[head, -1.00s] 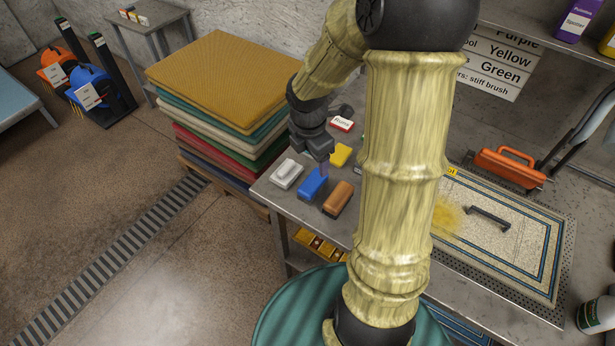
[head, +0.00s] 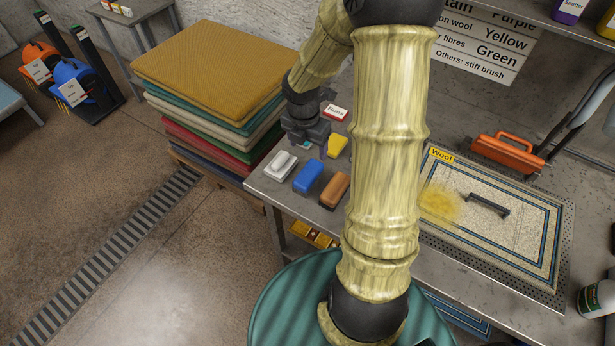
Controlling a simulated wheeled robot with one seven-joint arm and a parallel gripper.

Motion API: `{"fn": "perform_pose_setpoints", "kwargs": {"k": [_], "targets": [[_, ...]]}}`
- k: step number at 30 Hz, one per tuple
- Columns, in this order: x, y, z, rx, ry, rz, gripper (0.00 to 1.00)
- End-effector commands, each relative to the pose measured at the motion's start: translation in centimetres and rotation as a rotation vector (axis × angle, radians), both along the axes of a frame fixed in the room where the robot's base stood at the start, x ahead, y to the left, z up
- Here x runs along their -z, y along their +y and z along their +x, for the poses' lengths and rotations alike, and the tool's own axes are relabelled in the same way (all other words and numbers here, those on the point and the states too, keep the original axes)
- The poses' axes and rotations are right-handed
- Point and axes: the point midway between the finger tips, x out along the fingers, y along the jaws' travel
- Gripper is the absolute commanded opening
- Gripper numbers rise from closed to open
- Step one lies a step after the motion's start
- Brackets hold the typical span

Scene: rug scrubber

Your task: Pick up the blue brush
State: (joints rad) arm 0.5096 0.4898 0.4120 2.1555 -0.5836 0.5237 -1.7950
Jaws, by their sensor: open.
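The blue brush (head: 308,177) lies on the grey metal table (head: 285,199) near its left front edge. It sits between a white brush (head: 281,166) on its left and a brown brush (head: 334,190) on its right. My gripper (head: 304,143) is behind the blue brush in the head view, apart from it. It is open and holds nothing that I can see; its fingertips are small and partly hidden by its own body.
A yellow item (head: 337,146) and a red-and-white label card (head: 335,113) lie behind the brushes. A stack of folded rugs (head: 205,75) stands left of the table.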

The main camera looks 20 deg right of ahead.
Motion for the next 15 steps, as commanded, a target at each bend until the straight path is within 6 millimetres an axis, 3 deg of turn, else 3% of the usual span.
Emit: {"fn": "perform_pose_setpoints", "kwargs": {"k": [9,15], "targets": [[5.9,-0.3,0.4,-0.006,0.003,0.0,0.71],[8.0,-0.4,0.6,-0.009,0.001,-0.001,0.71]]}}
